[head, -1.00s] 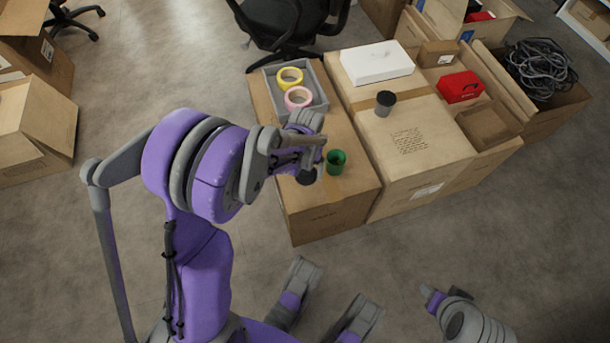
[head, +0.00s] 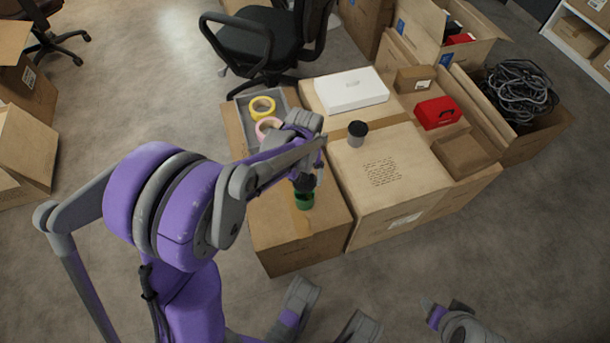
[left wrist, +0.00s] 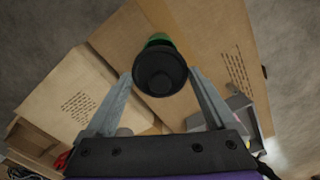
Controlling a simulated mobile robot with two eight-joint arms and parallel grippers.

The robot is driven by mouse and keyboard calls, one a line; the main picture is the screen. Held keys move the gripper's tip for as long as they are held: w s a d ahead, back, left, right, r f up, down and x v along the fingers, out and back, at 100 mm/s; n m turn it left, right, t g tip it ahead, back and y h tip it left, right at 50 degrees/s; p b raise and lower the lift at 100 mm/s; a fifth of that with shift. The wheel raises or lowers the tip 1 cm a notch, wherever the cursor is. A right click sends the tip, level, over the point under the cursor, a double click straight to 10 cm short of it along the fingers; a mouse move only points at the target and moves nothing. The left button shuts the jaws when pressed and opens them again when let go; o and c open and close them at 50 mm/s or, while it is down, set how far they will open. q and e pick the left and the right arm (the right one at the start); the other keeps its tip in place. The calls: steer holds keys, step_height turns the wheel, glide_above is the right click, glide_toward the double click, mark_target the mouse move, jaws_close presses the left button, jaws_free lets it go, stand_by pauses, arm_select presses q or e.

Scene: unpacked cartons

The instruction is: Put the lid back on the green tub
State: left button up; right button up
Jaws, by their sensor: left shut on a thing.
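The green tub (head: 304,201) stands on the brown carton at the front left of the group. My left gripper (head: 312,170) is shut on a round black lid (head: 305,184), right over the tub's top. In the left wrist view the lid (left wrist: 160,71) sits between the two fingertips (left wrist: 159,76) and hides most of the tub, with a green edge (left wrist: 158,39) showing beyond it. I cannot tell whether the lid touches the rim.
A grey tray (head: 283,98) with a yellow tape roll (head: 262,104) and a pink one (head: 268,127) lies behind my left gripper. A grey canister with a dark top (head: 357,134) stands on the neighbouring carton (head: 395,190). A white box (head: 351,90) lies behind it.

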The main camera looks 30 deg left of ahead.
arm_select(q)
steer(key=shift+f+b, duration=1.85)
steer(key=shift+f, duration=1.1)
steer(key=shift+f, duration=0.15)
steer(key=o, duration=1)
steer(key=shift+r+p, duration=2.45)
steer(key=shift+r, duration=1.05)
